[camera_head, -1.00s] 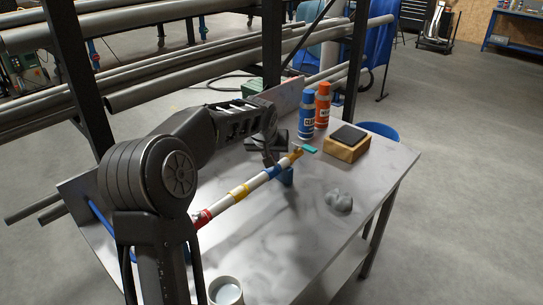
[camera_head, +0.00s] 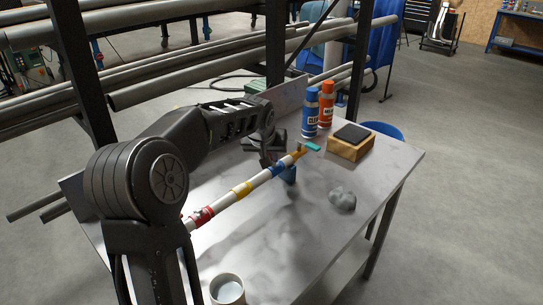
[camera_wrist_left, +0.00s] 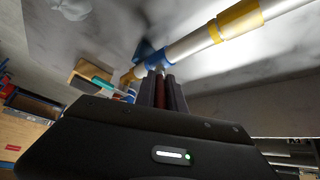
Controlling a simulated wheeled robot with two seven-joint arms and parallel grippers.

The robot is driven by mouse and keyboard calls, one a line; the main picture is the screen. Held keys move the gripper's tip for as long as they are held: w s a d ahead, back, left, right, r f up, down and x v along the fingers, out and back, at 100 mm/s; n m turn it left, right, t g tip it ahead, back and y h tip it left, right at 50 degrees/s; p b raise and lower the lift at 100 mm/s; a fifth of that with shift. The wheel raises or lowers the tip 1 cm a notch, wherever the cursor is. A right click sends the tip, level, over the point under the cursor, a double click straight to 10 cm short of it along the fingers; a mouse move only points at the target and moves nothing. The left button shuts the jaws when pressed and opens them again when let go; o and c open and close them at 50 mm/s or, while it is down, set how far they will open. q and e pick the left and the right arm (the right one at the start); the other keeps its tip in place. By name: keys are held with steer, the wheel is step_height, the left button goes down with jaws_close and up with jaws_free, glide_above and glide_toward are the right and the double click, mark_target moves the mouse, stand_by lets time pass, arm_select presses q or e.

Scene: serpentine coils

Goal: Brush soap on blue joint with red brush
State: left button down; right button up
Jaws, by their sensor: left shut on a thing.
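A white pipe (camera_head: 216,205) with red (camera_head: 202,216), yellow (camera_head: 241,189) and blue bands runs diagonally over the table. The blue joint (camera_head: 277,169) is near its far end, above a blue support (camera_head: 288,175). In the left wrist view the blue joint (camera_wrist_left: 152,58) is just beyond my fingertips. My left gripper (camera_head: 269,157) is beside the blue joint in the head view. It is shut on a dark red piece (camera_wrist_left: 163,92), apparently the red brush, mostly hidden between the fingers. Contact between brush and joint cannot be told. My right gripper is out of view.
A cup of pale liquid (camera_head: 227,290) stands at the near edge. A blue bottle (camera_head: 311,115), an orange bottle (camera_head: 326,103), a wooden block with a dark pad (camera_head: 349,145) and a grey lump (camera_head: 342,200) are on the table (camera_head: 290,245). Pipe racks stand behind.

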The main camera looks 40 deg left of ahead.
arm_select(q)
steer(key=shift+s, duration=0.35)
steer(key=shift+s+a+f, duration=0.1)
steer(key=shift+s, duration=0.05)
steer(key=shift+s+b, duration=0.4)
steer(key=shift+s, duration=0.15)
stand_by(0.4)
steer(key=shift+w, duration=0.15)
steer(key=shift+w, duration=0.55)
